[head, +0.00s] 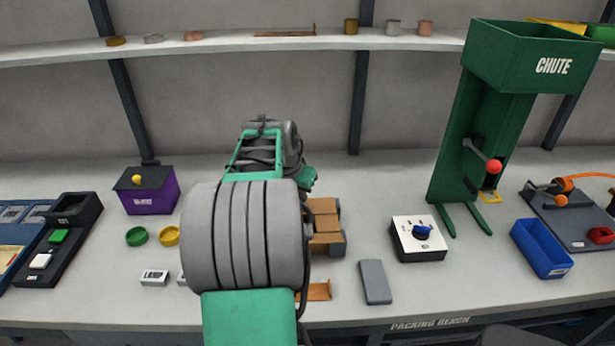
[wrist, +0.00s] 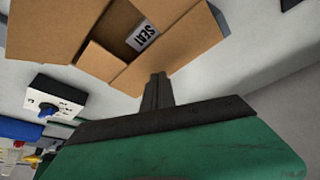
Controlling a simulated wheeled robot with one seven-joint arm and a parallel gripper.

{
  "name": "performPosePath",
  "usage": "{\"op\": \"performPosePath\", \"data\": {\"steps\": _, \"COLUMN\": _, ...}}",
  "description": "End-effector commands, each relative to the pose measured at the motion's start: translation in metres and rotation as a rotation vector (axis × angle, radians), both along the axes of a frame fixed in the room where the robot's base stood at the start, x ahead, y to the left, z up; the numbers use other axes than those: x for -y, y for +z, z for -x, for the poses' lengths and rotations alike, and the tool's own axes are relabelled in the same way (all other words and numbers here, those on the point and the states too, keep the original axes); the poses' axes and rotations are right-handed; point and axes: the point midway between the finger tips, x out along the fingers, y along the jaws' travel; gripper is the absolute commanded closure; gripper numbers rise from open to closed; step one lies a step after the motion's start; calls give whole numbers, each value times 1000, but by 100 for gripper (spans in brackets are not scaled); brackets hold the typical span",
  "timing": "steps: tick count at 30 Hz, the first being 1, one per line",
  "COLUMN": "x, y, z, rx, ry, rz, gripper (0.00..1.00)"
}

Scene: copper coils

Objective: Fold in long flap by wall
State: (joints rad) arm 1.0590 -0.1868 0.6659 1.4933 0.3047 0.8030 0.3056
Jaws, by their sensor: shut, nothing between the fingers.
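An open brown cardboard box (wrist: 60,30) fills the upper part of the wrist view, with a dark opening and a white label (wrist: 143,36) showing inside. A long flap (wrist: 182,50) runs along the box side nearest my gripper, and a smaller flap (wrist: 100,60) lies at the opening's lower left corner. My gripper (wrist: 157,78) is shut and empty, its tips at or very near the long flap's outer edge; I cannot tell whether they touch. In the head view my arm hides most of the box (head: 325,222) and the gripper's fingers.
A white box with a blue knob (head: 422,232) and a grey block (head: 375,281) stand right of the box. The green chute (head: 455,150) and blue bin (head: 541,248) are farther right. A purple box (head: 148,195) and coloured rings (head: 137,236) lie left. The wall rises behind.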

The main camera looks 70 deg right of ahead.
Motion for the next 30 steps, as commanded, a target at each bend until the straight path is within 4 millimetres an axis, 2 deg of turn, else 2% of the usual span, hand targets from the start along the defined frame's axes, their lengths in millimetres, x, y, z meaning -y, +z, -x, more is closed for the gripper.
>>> {"op": "performPosePath", "data": {"steps": 15, "x": 0, "y": -17, "z": 0, "rx": 0, "ry": 0, "rz": 0, "gripper": 100}}
{"op": "performPosePath", "data": {"steps": 21, "x": 0, "y": -16, "z": 0, "rx": 0, "ry": 0, "rz": 0, "gripper": 100}}
{"op": "performPosePath", "data": {"steps": 25, "x": 0, "y": -9, "z": 0, "rx": 0, "ry": 0, "rz": 1, "gripper": 100}}
{"op": "performPosePath", "data": {"steps": 30, "x": 0, "y": 12, "z": 0, "rx": 1, "ry": 0, "rz": 1, "gripper": 100}}
